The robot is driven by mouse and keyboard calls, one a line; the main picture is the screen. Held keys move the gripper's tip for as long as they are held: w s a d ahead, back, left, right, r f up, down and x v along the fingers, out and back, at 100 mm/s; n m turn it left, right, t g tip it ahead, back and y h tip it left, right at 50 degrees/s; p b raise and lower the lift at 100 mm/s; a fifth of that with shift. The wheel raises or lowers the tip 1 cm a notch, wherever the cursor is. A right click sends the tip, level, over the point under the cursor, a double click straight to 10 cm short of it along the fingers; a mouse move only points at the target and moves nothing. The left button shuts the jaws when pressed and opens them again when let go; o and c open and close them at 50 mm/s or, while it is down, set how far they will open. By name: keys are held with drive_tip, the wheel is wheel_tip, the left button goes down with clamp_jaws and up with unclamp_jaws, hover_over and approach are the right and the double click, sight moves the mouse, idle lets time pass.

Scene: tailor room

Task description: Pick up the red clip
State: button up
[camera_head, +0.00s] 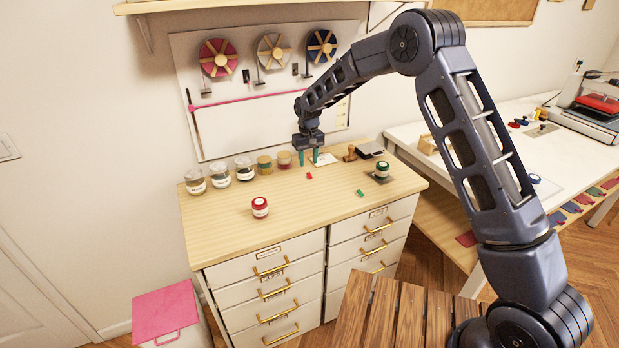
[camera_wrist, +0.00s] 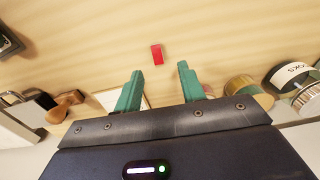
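The red clip (camera_head: 309,175) is a small red block lying flat on the wooden top of the drawer cabinet. In the wrist view the red clip (camera_wrist: 157,54) lies just beyond the fingertips, roughly centred between them. My gripper (camera_head: 309,157) hangs over the back part of the cabinet top, close to the clip. In the wrist view my gripper (camera_wrist: 159,72) shows two teal fingers set apart with nothing between them. It is open and apart from the clip.
A small green clip (camera_head: 360,193) and a red-lidded jar (camera_head: 260,207) stand on the same top (camera_head: 310,215). Several jars line the back left. A wooden stamp (camera_head: 350,153) and a green-lidded jar (camera_head: 382,170) are to the right. The front middle is clear.

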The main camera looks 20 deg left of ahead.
sight(310, 176)
drive_tip(key=shift+d+f, duration=0.15)
drive_tip(key=shift+f, duration=1.35)
drive_tip(key=shift+d+f, duration=0.1)
drive_tip(key=shift+f, duration=1.4)
drive_tip(key=shift+c, duration=0.2)
clamp_jaws()
